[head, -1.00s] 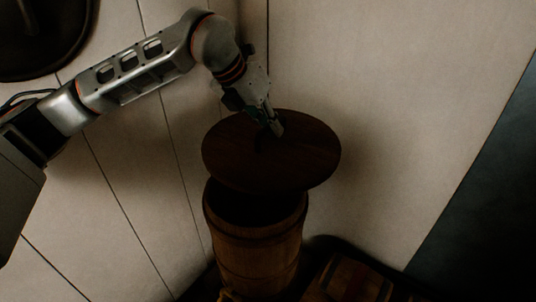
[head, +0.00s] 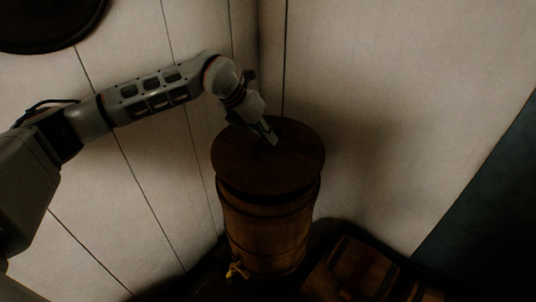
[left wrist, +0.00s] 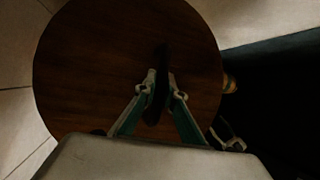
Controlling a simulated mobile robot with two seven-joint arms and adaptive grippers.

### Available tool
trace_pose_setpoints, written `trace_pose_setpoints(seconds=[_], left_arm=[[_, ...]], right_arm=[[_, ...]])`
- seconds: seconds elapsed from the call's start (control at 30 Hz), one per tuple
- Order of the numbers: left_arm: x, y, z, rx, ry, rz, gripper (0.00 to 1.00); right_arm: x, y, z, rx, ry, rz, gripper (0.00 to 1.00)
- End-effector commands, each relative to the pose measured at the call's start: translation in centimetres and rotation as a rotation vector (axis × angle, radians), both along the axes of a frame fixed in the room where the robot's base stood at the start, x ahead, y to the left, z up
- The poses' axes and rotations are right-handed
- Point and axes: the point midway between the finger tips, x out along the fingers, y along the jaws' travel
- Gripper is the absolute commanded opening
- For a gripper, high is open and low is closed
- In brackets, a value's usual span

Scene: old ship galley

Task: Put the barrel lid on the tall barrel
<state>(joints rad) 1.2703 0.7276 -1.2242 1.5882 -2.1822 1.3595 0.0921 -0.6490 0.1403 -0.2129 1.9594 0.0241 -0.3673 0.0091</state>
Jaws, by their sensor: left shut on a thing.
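The barrel lid (head: 290,165) is a round dark-wood disc with a dark handle at its middle. It lies about level over the mouth of the tall barrel (head: 268,235), with a dark band between lid and barrel wall; I cannot tell whether it touches the rim. My left gripper (head: 271,140) is shut on the lid's handle from above. In the left wrist view the fingers (left wrist: 161,88) sit on both sides of the handle, and the lid (left wrist: 95,60) hides the barrel's mouth.
White panelled walls (head: 400,90) meet in a corner close behind the barrel. A yellow tap (head: 237,270) sticks out low on the barrel's front. A wooden chest-like thing (head: 355,272) stands at the lower right. A dark round object (head: 45,20) hangs at the upper left.

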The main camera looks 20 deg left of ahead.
Motion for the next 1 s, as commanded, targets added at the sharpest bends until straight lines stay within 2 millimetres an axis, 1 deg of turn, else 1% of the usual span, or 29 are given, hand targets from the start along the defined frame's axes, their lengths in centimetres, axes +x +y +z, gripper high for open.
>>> trace_pose_setpoints(seconds=[0.1, 0.37, 0.63, 0.7, 1.0], left_arm=[[0.1, 0.0, -1.5, -0.001, -0.004, 0.001, 0.0], [0.1, -0.1, -2.8, -0.001, -0.005, 0.0, 0.0], [0.1, -0.1, -6.3, -0.002, -0.004, 0.0, 0.0], [0.1, -0.1, -6.5, -0.002, -0.005, 0.0, 0.0], [0.1, -0.1, -6.6, -0.001, -0.006, 0.0, 0.0]], right_arm=[[0.1, 0.0, 0.1, 0.0, -0.003, 0.0, 0.5], [0.2, 0.0, 0.3, 0.0, -0.008, 0.0, 0.5], [0.2, 0.0, 0.0, -0.002, -0.005, 0.001, 0.5], [0.2, -0.1, 0.0, -0.003, -0.005, 0.0, 0.5], [0.2, -0.1, 0.0, -0.004, -0.006, 0.0, 0.5]])
